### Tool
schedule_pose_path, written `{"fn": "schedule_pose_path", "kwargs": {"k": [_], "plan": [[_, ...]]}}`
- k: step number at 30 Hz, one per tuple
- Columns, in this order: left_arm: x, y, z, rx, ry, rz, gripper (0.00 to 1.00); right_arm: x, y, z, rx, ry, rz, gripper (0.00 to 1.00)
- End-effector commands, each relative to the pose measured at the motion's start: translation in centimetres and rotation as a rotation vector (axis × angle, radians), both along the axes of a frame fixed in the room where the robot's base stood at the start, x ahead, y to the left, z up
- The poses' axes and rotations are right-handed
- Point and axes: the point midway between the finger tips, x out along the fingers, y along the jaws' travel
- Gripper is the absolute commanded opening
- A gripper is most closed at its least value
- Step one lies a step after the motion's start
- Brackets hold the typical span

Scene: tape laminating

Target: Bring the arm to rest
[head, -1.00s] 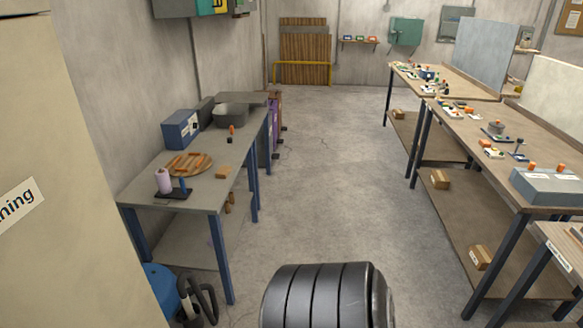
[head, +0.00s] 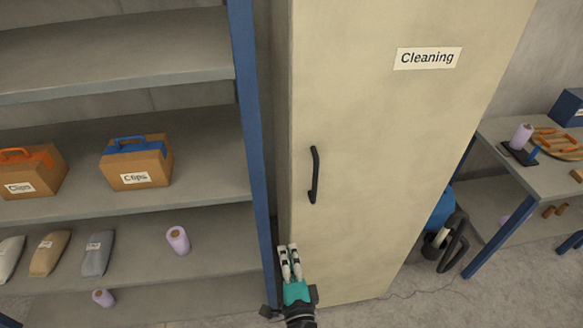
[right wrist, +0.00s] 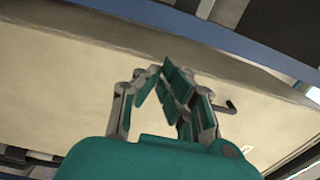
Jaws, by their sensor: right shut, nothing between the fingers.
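My right gripper (head: 290,262) shows at the bottom middle of the head view, in front of the lower left part of the beige cabinet labelled "Cleaning" (head: 385,150). Its fingers are together and hold nothing. In the right wrist view the gripper (right wrist: 165,68) has its fingertips close together, with the beige cabinet face (right wrist: 60,70) and its dark handle (right wrist: 228,106) beyond. Whether the gripper touches the cabinet cannot be told. My left gripper is not in view.
A grey shelf with a blue post (head: 252,140) stands left of the cabinet. It bears boxes labelled "Clips" (head: 137,163), bags (head: 97,254) and a lilac roll (head: 178,240). A workbench (head: 500,135) stands at the right.

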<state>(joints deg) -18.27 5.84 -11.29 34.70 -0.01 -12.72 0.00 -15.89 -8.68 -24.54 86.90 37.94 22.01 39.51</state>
Motion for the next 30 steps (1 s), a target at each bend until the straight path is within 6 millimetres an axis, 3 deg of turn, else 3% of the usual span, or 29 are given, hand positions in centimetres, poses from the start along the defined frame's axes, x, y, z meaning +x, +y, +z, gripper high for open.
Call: {"fn": "schedule_pose_path", "kwargs": {"k": [4, 7, 11, 14, 18, 21, 27, 30], "plan": [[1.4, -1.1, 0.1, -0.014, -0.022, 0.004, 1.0, -0.1, 0.0, -0.4, -0.012, 0.005, 0.004, 0.0], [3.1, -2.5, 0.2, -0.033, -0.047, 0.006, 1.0, -0.6, 0.0, -2.8, -0.087, 0.044, 0.032, 0.0], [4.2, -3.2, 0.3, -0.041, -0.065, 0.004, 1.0, -2.9, -0.5, -9.9, -0.314, 0.155, 0.125, 0.0], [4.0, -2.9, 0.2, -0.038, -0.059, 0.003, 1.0, -6.1, -1.9, -16.8, -0.53, 0.267, 0.232, 0.0], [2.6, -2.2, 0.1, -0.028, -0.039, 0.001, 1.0, -11.7, -5.0, -25.5, -0.808, 0.421, 0.404, 0.0], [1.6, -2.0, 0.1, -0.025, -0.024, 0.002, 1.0, -16.5, -8.1, -30.8, -0.98, 0.528, 0.538, 0.0], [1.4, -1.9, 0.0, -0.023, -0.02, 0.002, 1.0, -27.2, -15.3, -38.5, -1.265, 0.734, 0.837, 0.0], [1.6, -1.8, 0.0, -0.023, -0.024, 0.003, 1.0, -31.9, -18.6, -40.6, -1.359, 0.815, 0.976, 0.0]]}}
